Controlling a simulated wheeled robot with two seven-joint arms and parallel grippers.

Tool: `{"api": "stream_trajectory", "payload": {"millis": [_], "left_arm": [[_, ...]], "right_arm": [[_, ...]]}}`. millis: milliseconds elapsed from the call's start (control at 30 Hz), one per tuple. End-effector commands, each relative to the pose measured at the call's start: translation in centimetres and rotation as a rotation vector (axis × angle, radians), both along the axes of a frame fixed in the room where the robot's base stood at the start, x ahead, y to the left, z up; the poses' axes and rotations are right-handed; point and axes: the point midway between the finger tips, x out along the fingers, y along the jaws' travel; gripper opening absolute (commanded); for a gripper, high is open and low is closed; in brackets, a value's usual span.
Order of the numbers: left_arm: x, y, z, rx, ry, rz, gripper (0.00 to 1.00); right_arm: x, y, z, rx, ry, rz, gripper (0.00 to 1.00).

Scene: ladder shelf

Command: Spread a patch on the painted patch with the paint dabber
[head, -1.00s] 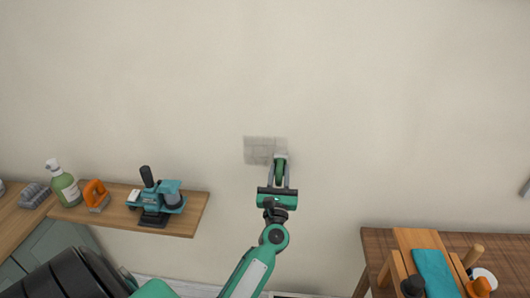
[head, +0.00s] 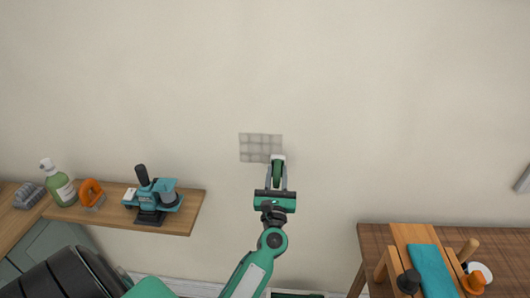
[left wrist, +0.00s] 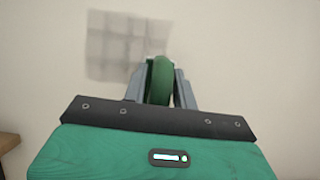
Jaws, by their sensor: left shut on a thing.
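The painted patch (head: 260,147) is a grey, faintly gridded rectangle on the pale wall in the head view. It also shows in the left wrist view (left wrist: 112,45), up and to the left of the fingers. My left gripper (head: 278,172) is shut on the paint dabber (left wrist: 160,80), whose green body shows between the grey fingers. A pale end of the dabber (head: 278,158) sits at the patch's lower right corner in the head view. I cannot tell whether it touches the wall. My right gripper is not in view.
A wooden shelf (head: 185,219) at left holds a green bottle (head: 60,188), an orange-handled tool (head: 92,194) and a teal microscope-like device (head: 154,196). A brown table (head: 373,240) at right bears a wooden stand with a teal cloth (head: 430,268). The wall around the patch is clear.

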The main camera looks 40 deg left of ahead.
Motion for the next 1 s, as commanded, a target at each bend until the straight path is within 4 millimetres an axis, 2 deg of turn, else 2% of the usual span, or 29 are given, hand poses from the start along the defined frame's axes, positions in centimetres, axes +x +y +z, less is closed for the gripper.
{"api": "stream_trajectory", "payload": {"millis": [167,600,1000], "left_arm": [[-0.3,-0.2,0.0,0.0,0.0,0.0,0.0],[-4.1,-2.5,-0.1,0.0,0.0,-0.001,0.0],[-4.3,-2.6,0.0,0.0,0.0,0.0,0.0]], "right_arm": [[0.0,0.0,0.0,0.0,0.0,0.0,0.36],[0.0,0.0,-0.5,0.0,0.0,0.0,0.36],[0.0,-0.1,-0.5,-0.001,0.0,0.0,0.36]]}}
